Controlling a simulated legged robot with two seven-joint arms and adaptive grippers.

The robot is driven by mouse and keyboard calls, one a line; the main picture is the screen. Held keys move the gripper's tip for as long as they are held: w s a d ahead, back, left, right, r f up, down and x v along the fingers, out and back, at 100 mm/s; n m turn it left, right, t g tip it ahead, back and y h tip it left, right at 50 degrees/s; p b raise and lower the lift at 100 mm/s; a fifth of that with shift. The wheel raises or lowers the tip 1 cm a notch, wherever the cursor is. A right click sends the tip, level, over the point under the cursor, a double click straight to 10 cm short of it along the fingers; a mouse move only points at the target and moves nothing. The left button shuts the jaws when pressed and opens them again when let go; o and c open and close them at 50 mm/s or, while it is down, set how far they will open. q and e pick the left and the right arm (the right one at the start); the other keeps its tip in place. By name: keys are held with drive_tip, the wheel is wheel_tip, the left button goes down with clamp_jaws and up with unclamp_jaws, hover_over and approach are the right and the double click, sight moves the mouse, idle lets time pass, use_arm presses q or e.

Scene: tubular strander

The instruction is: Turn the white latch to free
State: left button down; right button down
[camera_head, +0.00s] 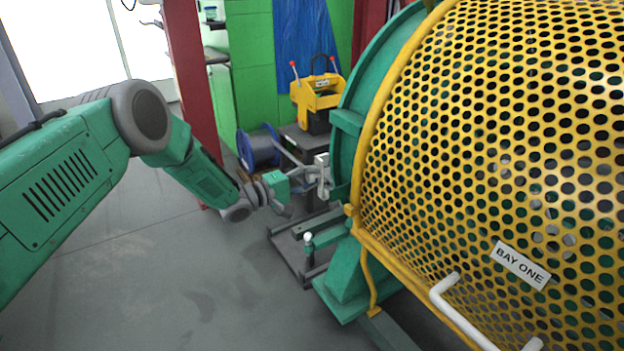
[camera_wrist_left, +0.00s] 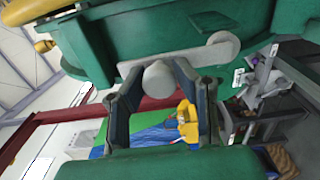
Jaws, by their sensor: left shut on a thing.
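The white latch (camera_head: 322,163) is at the near left rim of the green machine ring in the head view. In the left wrist view the latch (camera_wrist_left: 196,56) is a pale bar with a round pivot end at the right and a round knob at the left. My left gripper (camera_head: 311,178) reaches it from the left. In the left wrist view my left gripper (camera_wrist_left: 160,82) has its two dark fingers on either side of the knob, shut on it. My right gripper is in neither view.
A yellow perforated guard (camera_head: 490,130) with a white handle (camera_head: 441,288) and a "BAY ONE" label fills the right. A yellow machine (camera_head: 317,92) and a blue-rimmed spool (camera_head: 259,147) stand behind my left arm. The floor (camera_head: 130,280) at the lower left is clear.

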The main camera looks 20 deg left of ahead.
use_arm(q)
drive_tip(key=shift+s+a+f, duration=0.1)
drive_tip(key=shift+a+f, duration=0.15)
drive_tip(key=shift+f, duration=0.05)
drive_tip(key=c, duration=1.3)
unclamp_jaws()
drive_tip(key=shift+a, duration=0.15)
drive_tip(key=shift+r, duration=0.1)
drive_tip(key=shift+s+a, duration=0.2)
drive_tip(key=shift+s, duration=0.1)
drive_tip(key=v, duration=1.1)
drive_tip(key=shift+a, duration=0.15)
